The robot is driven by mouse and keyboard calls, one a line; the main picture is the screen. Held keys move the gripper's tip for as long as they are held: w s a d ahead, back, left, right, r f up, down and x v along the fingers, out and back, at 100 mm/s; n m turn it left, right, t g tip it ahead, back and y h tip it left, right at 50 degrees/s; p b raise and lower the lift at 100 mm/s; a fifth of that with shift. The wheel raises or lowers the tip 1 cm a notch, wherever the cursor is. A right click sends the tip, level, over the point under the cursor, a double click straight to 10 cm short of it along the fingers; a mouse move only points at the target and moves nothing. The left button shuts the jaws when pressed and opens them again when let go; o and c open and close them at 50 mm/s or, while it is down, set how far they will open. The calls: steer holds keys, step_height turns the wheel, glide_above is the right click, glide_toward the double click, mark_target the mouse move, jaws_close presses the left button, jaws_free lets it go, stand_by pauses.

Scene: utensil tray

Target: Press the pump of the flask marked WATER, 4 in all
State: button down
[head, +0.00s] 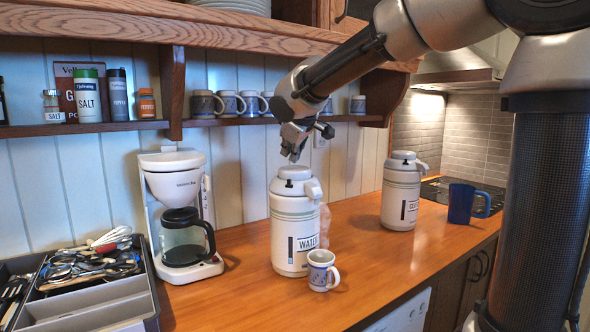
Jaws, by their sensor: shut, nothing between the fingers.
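The flask marked WATER (293,230) stands upright on the wooden counter. It is white with a pump lid (295,174) on top and a spout at the right. My gripper (293,157) is shut and empty, pointing down just above the pump lid. I cannot tell whether the fingertips touch it. A small white and blue mug (321,270) stands at the flask's front right, below the spout side. What the mug holds is hidden.
A second white flask (401,192) and a blue mug (468,203) stand farther right. A coffee maker (180,215) and a utensil tray (85,312) are at the left. A shelf (235,121) with mugs runs behind my gripper. The front middle counter is clear.

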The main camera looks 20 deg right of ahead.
mark_target(291, 168)
steer(key=shift+f, duration=0.15)
stand_by(0.4)
steer(key=shift+f, duration=0.25)
steer(key=shift+f, duration=1.1)
stand_by(1.2)
steer(key=shift+r, duration=1.5)
steer(key=shift+r, duration=2.5)
